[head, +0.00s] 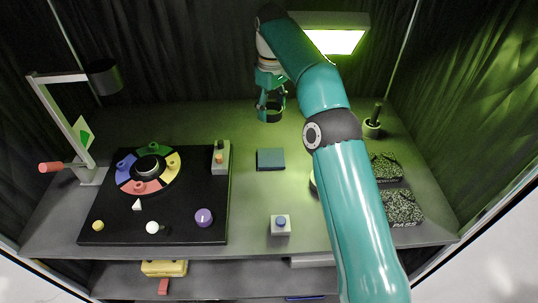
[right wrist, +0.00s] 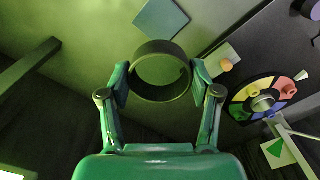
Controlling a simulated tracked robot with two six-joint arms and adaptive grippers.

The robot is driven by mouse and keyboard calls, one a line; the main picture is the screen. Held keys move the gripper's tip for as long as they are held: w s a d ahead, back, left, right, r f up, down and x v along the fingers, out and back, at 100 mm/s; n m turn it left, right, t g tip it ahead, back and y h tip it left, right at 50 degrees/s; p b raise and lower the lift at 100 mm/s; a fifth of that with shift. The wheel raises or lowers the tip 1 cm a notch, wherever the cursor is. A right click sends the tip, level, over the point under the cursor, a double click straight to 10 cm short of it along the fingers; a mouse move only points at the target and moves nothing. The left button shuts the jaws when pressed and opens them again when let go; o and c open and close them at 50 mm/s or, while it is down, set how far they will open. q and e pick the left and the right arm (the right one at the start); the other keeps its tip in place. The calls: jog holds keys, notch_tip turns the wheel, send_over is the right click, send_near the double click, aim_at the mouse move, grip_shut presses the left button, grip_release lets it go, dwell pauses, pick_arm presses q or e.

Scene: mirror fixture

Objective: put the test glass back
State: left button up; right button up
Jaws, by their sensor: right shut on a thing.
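The test glass shows as a round, dark-rimmed ring with a see-through middle; in the head view the ring (head: 270,119) hangs at the back centre of the table. In the right wrist view the same ring (right wrist: 160,46) sits between the fingertips. My right gripper (head: 270,106) is shut on it, one finger on each side of the rim; these fingers also show in the right wrist view (right wrist: 162,82). A teal square pad (head: 270,159) lies flat on the table in front of the ring, and the pad also shows in the right wrist view (right wrist: 162,18). My left gripper is not in view.
A black board (head: 178,232) with a coloured wheel (head: 162,186) and several knobs fills the left. A stand (head: 61,118) with a black cylinder rises at its edge. A small pot (head: 372,129) and speckled blocks (head: 401,206) are at right. My right arm hides part of the table.

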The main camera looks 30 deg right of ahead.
jog(key=b, duration=0.2)
send_over(271, 156)
notch_tip(271, 156, down, 11)
jog(key=shift+s+r, duration=0.1)
jog(key=shift+r, duration=0.1)
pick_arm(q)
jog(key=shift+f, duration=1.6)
pick_arm(e)
jog(key=shift+f, duration=2.7)
jog(key=o, duration=1.4)
jog(key=shift+f, duration=0.1)
pick_arm(q)
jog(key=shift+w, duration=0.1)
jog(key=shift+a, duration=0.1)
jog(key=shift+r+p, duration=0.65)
jog(key=shift+p, duration=0.05)
pick_arm(e)
notch_tip(271, 156, up, 12)
